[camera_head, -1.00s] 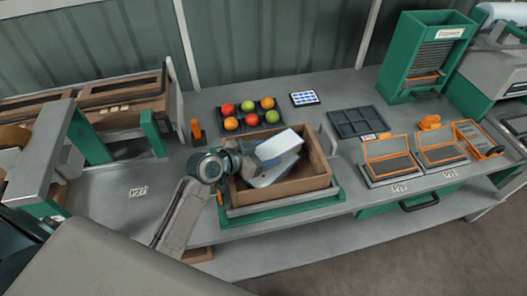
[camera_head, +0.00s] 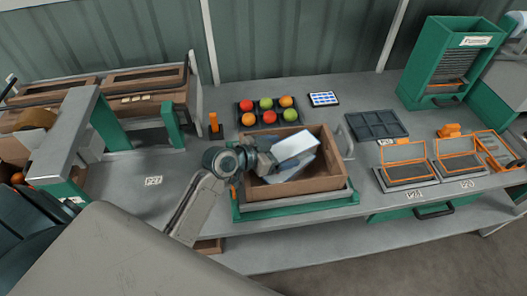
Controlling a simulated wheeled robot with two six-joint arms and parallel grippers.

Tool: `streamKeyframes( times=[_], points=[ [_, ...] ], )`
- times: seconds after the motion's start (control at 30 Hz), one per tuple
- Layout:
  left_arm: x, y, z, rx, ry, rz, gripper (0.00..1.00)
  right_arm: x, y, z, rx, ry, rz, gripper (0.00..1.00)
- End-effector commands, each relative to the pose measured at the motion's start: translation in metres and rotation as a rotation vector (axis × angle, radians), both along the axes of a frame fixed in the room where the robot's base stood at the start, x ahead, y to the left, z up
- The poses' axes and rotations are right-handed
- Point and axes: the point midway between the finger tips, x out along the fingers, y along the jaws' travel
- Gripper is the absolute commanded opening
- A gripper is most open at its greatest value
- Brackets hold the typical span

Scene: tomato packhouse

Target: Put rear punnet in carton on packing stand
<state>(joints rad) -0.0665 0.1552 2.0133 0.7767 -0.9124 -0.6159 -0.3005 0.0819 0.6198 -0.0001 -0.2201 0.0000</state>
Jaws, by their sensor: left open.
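The brown carton (camera_head: 318,184) sits open on the packing stand (camera_head: 300,204), a grey and green frame at the front middle of the bench. My left gripper (camera_head: 308,154) reaches in over the carton's left side. Its two pale jaw plates are apart, inside or just above the carton, and tilted. I cannot make out a punnet between them; the jaws hide much of the carton's inside. No punnet can be told for certain elsewhere. My right gripper is not in view.
Behind the carton is a dark tray (camera_head: 277,124) of red, green and orange tomatoes. An empty dark tray (camera_head: 377,125) and two orange-framed units (camera_head: 407,172) stand right. A green dispenser (camera_head: 441,84) is at the back right.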

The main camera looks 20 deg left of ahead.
Motion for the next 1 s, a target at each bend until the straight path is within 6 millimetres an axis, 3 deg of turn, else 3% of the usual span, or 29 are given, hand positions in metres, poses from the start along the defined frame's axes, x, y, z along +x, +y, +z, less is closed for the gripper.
streamKeyframes(
  times=[0.6,1.0],
  points=[
    [-0.073,0.048,0.038,0.006,0.0,-0.003,0.85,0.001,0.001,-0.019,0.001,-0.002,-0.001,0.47],
    [-0.092,0.061,0.049,0.002,-0.001,-0.001,0.85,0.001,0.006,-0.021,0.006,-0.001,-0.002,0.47]
  ],
)
